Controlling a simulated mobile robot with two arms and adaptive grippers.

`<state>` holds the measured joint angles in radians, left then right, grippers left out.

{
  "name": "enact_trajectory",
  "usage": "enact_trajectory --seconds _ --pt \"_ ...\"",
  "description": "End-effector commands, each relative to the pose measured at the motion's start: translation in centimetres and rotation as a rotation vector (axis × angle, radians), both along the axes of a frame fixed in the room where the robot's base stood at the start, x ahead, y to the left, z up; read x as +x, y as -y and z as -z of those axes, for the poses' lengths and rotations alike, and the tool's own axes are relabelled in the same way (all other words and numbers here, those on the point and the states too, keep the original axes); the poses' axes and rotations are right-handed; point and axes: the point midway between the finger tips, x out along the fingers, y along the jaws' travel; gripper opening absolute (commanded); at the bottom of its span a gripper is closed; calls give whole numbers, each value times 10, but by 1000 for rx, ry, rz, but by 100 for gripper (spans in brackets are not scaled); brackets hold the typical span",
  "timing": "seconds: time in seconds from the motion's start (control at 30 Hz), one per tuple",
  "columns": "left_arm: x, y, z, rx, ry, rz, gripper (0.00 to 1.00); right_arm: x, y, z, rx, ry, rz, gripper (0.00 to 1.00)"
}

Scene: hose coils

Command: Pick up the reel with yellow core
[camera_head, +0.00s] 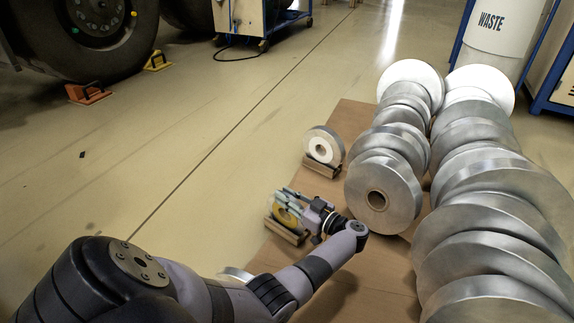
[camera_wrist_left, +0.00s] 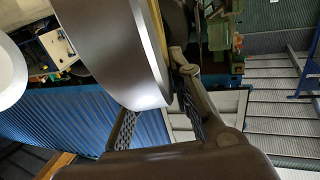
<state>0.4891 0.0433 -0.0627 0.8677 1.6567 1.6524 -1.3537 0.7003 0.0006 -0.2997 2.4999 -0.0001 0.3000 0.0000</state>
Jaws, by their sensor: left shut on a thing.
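The reel with the yellow core (camera_head: 286,217) is at its wooden cradle (camera_head: 287,234), left of the coil rows in the head view. My left gripper (camera_head: 293,203) is shut on this reel and covers much of it. In the left wrist view the grey face of the reel (camera_wrist_left: 112,50) fills the space between my fingers (camera_wrist_left: 155,108), with a yellowish edge at its right. I cannot tell whether the reel touches the cradle. My right gripper is not in view.
A reel with a white core (camera_head: 321,148) stands on another cradle (camera_head: 322,168) farther back. Large grey coils (camera_head: 380,195) lie in two leaning rows on brown board (camera_head: 345,120) to the right. Another reel (camera_head: 236,273) is partly hidden by my arm.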

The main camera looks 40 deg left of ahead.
Motion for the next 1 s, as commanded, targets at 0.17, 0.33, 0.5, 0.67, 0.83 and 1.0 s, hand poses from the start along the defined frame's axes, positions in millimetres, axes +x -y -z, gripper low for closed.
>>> enact_trajectory --seconds 0.17,0.33,0.5,0.67,0.83,1.0 --pt "1 0 -5 3 4 1 0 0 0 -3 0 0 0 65" --pt "1 0 -17 3 5 1 0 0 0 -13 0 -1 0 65" --pt "1 0 -39 2 5 1 0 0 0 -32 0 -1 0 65" --pt "1 0 -69 2 5 1 0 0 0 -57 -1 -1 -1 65" --pt "1 0 -107 1 5 1 0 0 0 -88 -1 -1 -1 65" --pt "1 0 -145 2 5 1 0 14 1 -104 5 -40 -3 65"
